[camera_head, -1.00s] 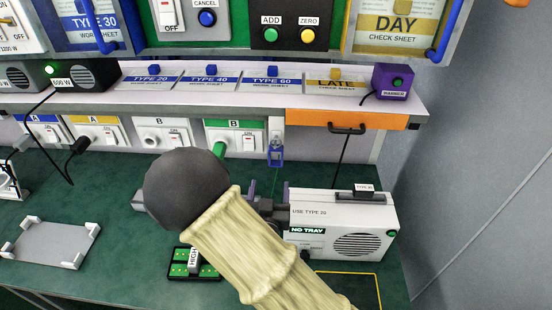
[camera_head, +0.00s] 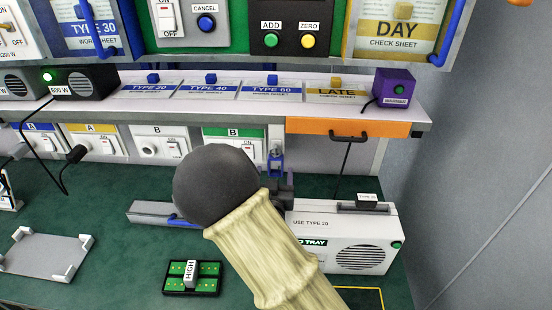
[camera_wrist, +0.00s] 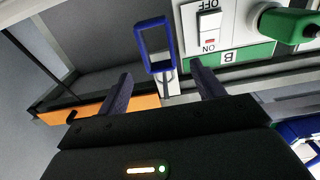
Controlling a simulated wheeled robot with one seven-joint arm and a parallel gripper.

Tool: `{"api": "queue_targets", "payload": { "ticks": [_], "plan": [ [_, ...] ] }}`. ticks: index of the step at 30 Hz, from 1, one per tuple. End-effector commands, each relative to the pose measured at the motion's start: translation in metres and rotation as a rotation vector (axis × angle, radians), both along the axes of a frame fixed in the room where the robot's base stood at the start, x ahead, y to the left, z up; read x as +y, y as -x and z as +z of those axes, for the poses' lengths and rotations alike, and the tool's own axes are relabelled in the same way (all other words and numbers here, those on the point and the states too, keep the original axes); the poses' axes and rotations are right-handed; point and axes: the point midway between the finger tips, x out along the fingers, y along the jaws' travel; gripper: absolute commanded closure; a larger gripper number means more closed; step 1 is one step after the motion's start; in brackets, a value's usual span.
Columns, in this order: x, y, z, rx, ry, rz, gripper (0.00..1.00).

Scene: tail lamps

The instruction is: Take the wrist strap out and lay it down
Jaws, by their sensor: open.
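A blue rectangular loop (camera_head: 270,165) hangs upright at a narrow white post under the shelf, left of the orange drawer front (camera_head: 350,128). I cannot tell for sure that this loop is the wrist strap; no other strap shows. In the wrist view the loop (camera_wrist: 161,68) stands beyond and between the two dark fingertips, nearer the left one in the picture. My gripper (camera_wrist: 162,82) is open, with nothing held between its fingers. In the head view my arm hides most of the gripper. The drawer is shut.
A green plug (camera_wrist: 290,22) sits in the B socket beside the loop. A white box (camera_head: 345,240) stands at the right of the green bench.

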Motion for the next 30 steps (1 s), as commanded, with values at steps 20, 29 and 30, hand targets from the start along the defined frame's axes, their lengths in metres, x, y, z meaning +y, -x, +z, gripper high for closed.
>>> {"api": "queue_targets", "payload": {
  "ticks": [20,29,30],
  "plan": [
    [-0.002,-0.064,-0.001,0.001,0.000,0.000,0.33],
    [-0.002,-0.064,-0.001,0.001,0.000,0.000,0.72],
    [-0.002,-0.064,-0.001,0.001,0.000,0.000,0.80]
  ]
}}
